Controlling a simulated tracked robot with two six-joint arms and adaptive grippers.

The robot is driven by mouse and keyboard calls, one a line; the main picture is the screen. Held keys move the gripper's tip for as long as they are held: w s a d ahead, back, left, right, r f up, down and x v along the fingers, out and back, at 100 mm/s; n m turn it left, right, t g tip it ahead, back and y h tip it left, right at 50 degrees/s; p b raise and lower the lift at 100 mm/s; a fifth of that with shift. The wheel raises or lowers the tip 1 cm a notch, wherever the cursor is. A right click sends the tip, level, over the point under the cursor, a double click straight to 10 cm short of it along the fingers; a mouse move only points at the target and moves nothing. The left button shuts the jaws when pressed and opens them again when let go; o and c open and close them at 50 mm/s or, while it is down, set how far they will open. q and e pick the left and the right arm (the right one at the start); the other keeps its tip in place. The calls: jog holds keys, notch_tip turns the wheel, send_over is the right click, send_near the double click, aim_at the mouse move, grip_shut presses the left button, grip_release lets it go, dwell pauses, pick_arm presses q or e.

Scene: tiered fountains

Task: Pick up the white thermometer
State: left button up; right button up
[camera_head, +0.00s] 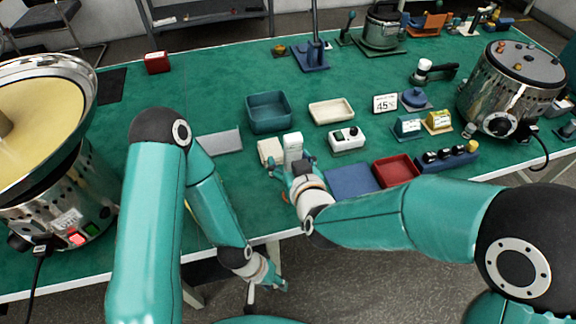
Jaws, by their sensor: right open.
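A small upright white device (293,147), which looks like the white thermometer, stands near the front edge of the green table. My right gripper (291,167) is open around or just in front of its lower part, with one finger on each side. Its base is hidden behind the gripper, and I cannot tell whether the fingers touch it. My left gripper (266,291) hangs low in front of the table edge, over the floor. Its fingers look apart and empty.
Close by are a cream block (269,150), a white box with knobs (348,140), a blue mat (351,181) and a red tray (397,171). A teal bin (269,112) stands behind. Large metal machines stand left (62,200) and right (500,90).

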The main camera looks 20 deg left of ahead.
jog(key=shift+w+d, duration=0.1)
jog(key=shift+d, duration=0.15)
jog(key=c, duration=0.4)
grip_shut()
jog(key=shift+r, duration=0.1)
